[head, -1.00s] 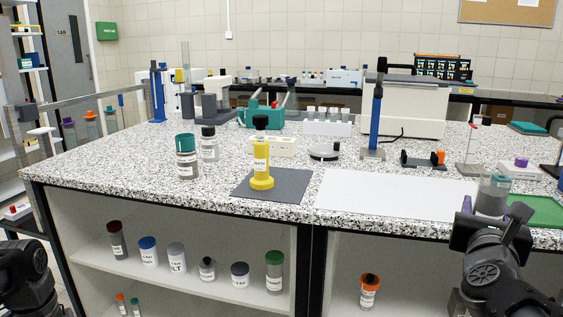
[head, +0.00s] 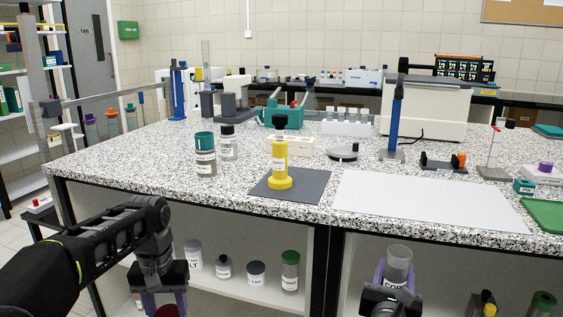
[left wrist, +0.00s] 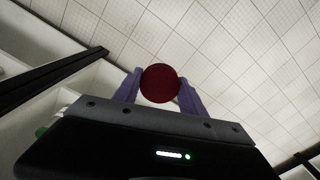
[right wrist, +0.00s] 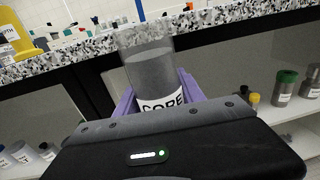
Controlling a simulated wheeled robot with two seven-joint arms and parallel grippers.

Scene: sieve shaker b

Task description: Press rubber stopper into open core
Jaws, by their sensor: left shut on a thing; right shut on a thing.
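The core is a clear cylinder (head: 398,263) with grey material inside and a label reading CORE. My right gripper (head: 394,280) is shut around it and holds it upright in front of the bench edge. In the right wrist view the core (right wrist: 150,70) stands between the purple fingers, clear above the grey fill, with no cap visible. My left gripper (head: 166,297) is shut on a dark red round piece, the rubber stopper (head: 167,311), low in front of the shelf. In the left wrist view the stopper (left wrist: 160,83) shows as a round face between the fingertips. Stopper and core are well apart.
The speckled bench (head: 120,165) lies behind both grippers, its front edge close to the core. Several jars stand on the shelf below, including a green-lidded one (head: 290,270).

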